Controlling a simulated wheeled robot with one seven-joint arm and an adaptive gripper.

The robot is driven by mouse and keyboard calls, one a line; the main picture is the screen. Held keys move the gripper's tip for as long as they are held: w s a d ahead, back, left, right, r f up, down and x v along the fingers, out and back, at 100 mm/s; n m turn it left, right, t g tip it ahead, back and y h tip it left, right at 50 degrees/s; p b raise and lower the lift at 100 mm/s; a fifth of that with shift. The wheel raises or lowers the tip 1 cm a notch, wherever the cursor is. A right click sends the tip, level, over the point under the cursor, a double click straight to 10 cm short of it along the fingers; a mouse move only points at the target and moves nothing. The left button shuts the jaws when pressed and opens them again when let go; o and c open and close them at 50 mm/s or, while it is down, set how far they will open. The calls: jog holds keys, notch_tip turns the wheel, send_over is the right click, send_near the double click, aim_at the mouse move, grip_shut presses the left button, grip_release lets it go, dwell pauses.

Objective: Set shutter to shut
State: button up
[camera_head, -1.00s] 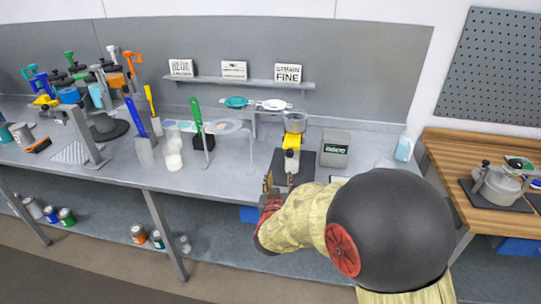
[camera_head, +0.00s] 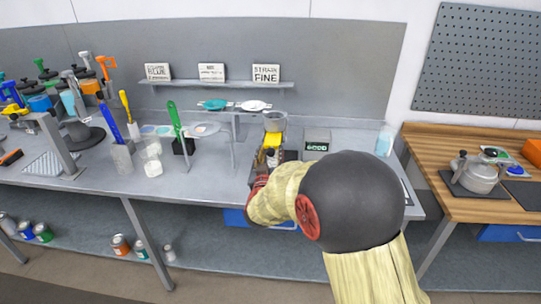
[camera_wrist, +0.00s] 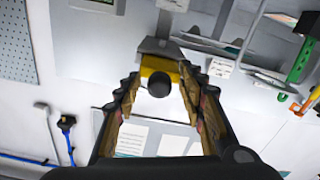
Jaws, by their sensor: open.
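A yellow block with a dark round knob, which looks like the shutter (camera_head: 272,141), sits just below a grey metal cup (camera_head: 275,121) on the bench. In the wrist view the yellow shutter part (camera_wrist: 160,67) and its black knob (camera_wrist: 158,86) lie ahead, between the tips of my jaws. My gripper (camera_wrist: 160,80) is open, with a jaw on either side of the knob and no clear contact. In the head view my arm comes from the right and hides most of the gripper and the front of the device.
A small grey box with a green display (camera_head: 317,141) stands right of the device. A green-handled tool (camera_head: 177,128) and a thin stand are to its left. A shelf (camera_head: 215,83) with signs is behind. A wooden table (camera_head: 440,148) with a pot is at the right.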

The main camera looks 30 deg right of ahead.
jog(key=c, duration=0.3)
grip_shut()
dwell(0.7)
